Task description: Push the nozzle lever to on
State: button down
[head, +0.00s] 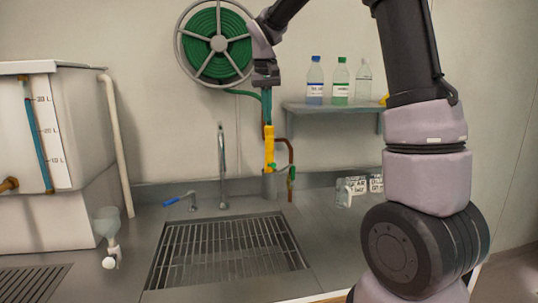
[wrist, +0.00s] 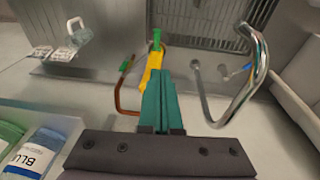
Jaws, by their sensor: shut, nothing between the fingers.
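The yellow nozzle (head: 269,146) hangs upright at the back of the sink, in front of a grey post. A small green piece (wrist: 156,37) shows at its far end in the wrist view; I cannot tell for certain whether this is its lever. My gripper (head: 266,120) points down just above the nozzle, its teal fingers together and empty. In the wrist view the fingertips (wrist: 158,74) overlap the yellow body (wrist: 151,64) and hide part of it. I cannot tell whether they touch.
A copper pipe (head: 291,152) with a green valve handle (head: 291,173) stands close right of the nozzle. A steel faucet (head: 222,160) and blue-handled tap (head: 180,199) are to the left. A shelf (head: 335,107) with bottles is at right. The sink grate (head: 228,252) is clear.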

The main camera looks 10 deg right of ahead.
send_near(272, 165)
jog(key=w+f, duration=0.2)
jog(key=f, duration=0.1)
jog(key=w+f, duration=0.1)
jog(key=f, duration=0.1)
jog(key=shift+w+d+f, duration=0.1)
jog(key=shift+d+f, duration=0.05)
jog(key=shift+d, duration=0.2)
jog(key=shift+d+f, duration=0.1)
jog(key=shift+f, duration=0.4)
jog(key=shift+s+f, duration=0.35)
jog(key=shift+s, duration=0.2)
jog(key=shift+s+f, duration=0.55)
jog(key=shift+f, duration=0.3)
jog(key=shift+s+f, duration=0.25)
jog(key=shift+f, duration=0.35)
jog(key=shift+r, duration=0.15)
